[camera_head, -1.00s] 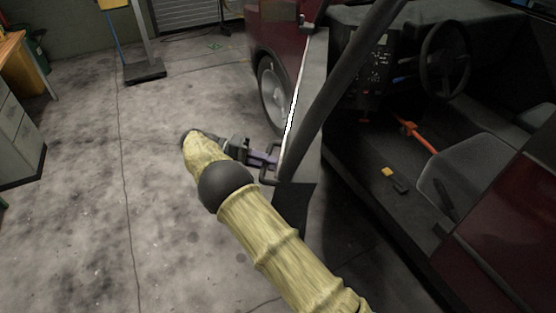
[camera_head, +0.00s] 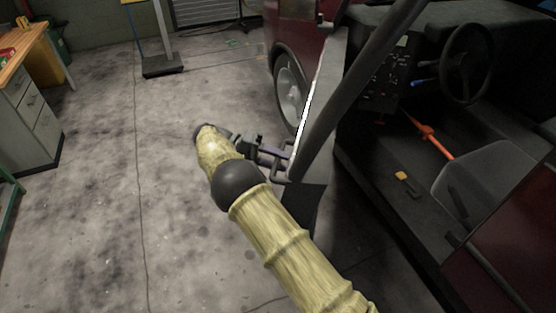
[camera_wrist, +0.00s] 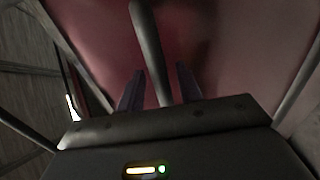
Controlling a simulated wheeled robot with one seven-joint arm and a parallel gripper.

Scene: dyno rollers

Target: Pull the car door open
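The car door (camera_head: 325,95) is dark and seen nearly edge-on. It stands swung out from the dark red car, with the cabin in view beside it. A dark bar handle (camera_head: 288,163) sticks out from the door's outer side. My gripper (camera_head: 280,153) is at this handle, on the left side of the door. In the wrist view the handle bar (camera_wrist: 150,50) runs between the two fingers of my gripper (camera_wrist: 160,75), with the reddish door panel (camera_wrist: 225,45) behind. The fingers stand apart, with a gap visible at least on the right side of the bar.
The car's front wheel (camera_head: 289,92) is beyond the door. The cabin holds a steering wheel (camera_head: 468,62), a grey seat (camera_head: 475,180) and an orange lever (camera_head: 432,138). A drawer cabinet (camera_head: 28,125) stands at the left. The concrete floor (camera_head: 110,190) between is clear.

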